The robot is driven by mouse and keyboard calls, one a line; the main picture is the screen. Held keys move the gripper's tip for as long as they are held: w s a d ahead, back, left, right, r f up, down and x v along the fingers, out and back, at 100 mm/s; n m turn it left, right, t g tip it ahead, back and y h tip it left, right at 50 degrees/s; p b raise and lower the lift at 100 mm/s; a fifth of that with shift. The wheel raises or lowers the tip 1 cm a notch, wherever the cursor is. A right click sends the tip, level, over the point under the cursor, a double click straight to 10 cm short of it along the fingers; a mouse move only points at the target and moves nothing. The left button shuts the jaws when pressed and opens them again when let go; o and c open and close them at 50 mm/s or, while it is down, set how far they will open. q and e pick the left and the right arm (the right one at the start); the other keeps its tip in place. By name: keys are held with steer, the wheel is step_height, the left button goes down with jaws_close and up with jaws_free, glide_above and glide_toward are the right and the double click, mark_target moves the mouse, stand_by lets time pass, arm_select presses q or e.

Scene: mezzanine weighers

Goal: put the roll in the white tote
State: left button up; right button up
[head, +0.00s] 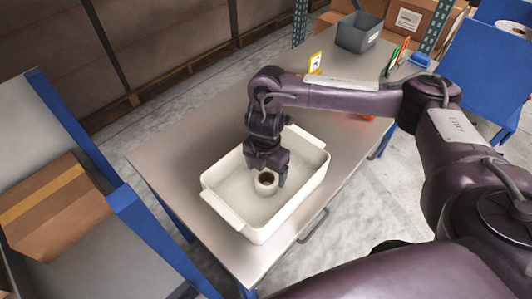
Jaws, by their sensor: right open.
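The white tote (309,184) stands on the metal table. The roll (265,187), pale with a dark hole at its centre, shows inside the tote, apart from its walls. It looks upright, hole facing up. My right gripper (267,178) points down into the tote, directly over the roll, with its jaws open and the fingers at the roll's sides. The gripper hides part of the roll. I cannot tell whether the fingers touch it. My left gripper is not in view.
The table (180,143) is clear left of the tote. A grey bin (358,33) and a yellow sign (315,63) stand at its far end. A cardboard box (55,208) sits on a blue-edged shelf at the left. My right arm crosses above the table's right side.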

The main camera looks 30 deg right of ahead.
mark_target(266, 179)
step_height(266, 179, up, 8)
steer(key=p, duration=0.1)
steer(key=shift+p, duration=0.3)
steer(key=shift+f, duration=0.15)
